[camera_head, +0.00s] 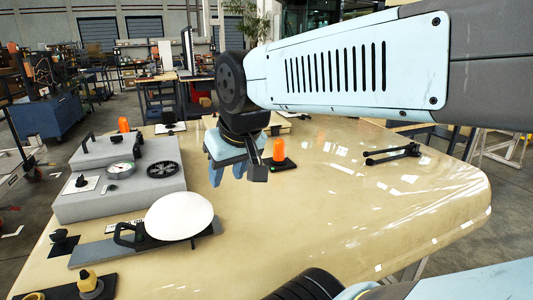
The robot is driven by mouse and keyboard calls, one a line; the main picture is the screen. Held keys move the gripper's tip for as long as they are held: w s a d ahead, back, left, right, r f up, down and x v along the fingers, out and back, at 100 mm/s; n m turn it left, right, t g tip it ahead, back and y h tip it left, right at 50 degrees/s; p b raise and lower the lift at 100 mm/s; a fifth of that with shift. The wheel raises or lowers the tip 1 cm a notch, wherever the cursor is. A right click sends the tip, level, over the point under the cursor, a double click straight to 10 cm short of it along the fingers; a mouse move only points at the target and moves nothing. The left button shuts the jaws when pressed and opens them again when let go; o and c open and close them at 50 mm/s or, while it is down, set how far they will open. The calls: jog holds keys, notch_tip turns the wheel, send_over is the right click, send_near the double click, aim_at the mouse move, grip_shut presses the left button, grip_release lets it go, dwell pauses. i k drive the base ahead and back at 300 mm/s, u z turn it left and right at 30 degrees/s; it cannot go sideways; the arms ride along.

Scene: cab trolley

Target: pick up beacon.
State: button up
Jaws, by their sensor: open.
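An orange beacon (279,151) stands upright on a dark flat base on the tan table (330,230). A second orange beacon-like piece (123,125) shows farther back at the left, behind the grey panel. My gripper (228,174) hangs downward from my arm, with its light blue fingers apart and nothing seen between them.
A grey panel (80,207) with a gauge (121,170) and a black handwheel (163,170) stands at the left. A black forked tool (392,154) lies at the right.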

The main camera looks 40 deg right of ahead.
aim_at(279, 158)
jog(key=z, duration=0.1)
jog(key=k, duration=0.9)
jog(key=z, duration=0.35)
jog(key=i, duration=1)
